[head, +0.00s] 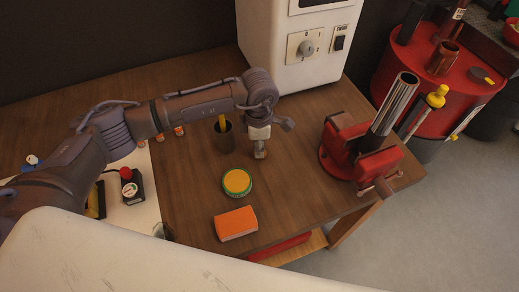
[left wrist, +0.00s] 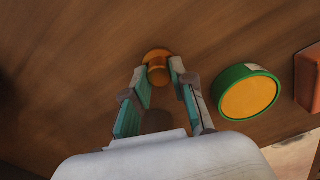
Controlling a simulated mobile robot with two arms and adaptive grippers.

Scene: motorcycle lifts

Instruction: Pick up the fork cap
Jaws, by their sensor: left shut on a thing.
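The fork cap (left wrist: 157,70) is a small orange-gold round piece with a wider flange and a narrower stub. It shows in the left wrist view between the tips of my left gripper (left wrist: 160,82). The gripper is shut on it, with one finger on each side. In the head view my left gripper (head: 260,154) points down over the wooden bench, and it mostly hides the cap there. I cannot tell whether the cap touches the bench top. My right gripper is in neither view.
A green tin with a yellow-orange lid (head: 237,182) and an orange block (head: 236,224) stand nearer me. A dark cup (head: 222,138) is left of the gripper. A red vise (head: 350,160) with a chrome tube (head: 396,100) is right. A white machine (head: 298,45) stands behind.

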